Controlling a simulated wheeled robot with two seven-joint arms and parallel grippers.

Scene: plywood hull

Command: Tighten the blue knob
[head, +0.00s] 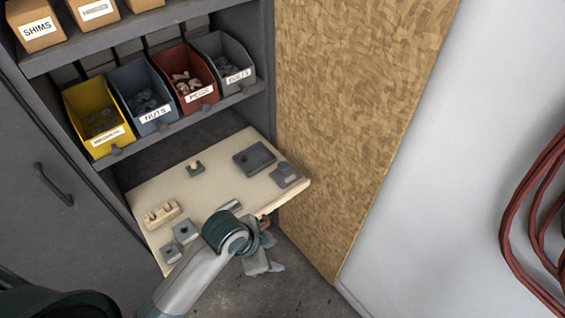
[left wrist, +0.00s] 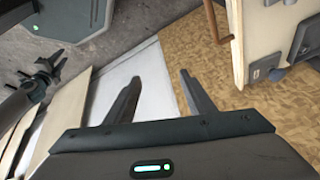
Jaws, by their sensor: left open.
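The blue knob (head: 283,167) is small and sits on a grey-blue plate (head: 290,178) at the right corner of the pale fold-down board (head: 225,190). My left gripper (head: 264,266) is beyond the board's front edge, below and left of the knob, apart from it. In the left wrist view its two fingers (left wrist: 159,76) are spread with nothing between them. What seems to be my right gripper (left wrist: 40,76) shows at the left of that view; its jaw gap is unclear.
Bins (head: 187,76) stand above. A chipboard panel (head: 350,110) rises to the right. Red hose (head: 540,220) hangs far right.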

